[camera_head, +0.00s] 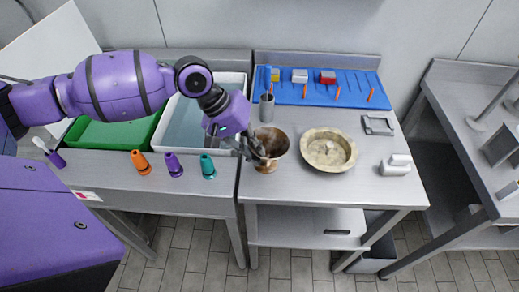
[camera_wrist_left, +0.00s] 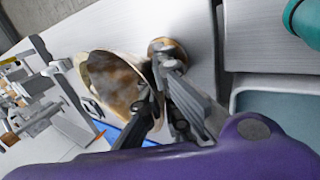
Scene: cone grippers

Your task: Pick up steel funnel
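A funnel-like steel vessel with a rusty brown inside (camera_head: 276,139) stands on the metal table, its wide mouth up. The left wrist view shows its mouth (camera_wrist_left: 116,82) and, past a narrow neck, a small round foot (camera_wrist_left: 168,46). My left gripper (camera_head: 258,154) is at the vessel's left side, low near its neck. In the left wrist view its dark fingers (camera_wrist_left: 160,88) reach to the neck; they partly hide it, and I cannot tell whether they press on it. My right gripper is not in view.
A bronze dish (camera_head: 329,150) stands close right of the vessel, a grey cup with sticks (camera_head: 266,108) close behind. Behind is a blue board (camera_head: 350,86).

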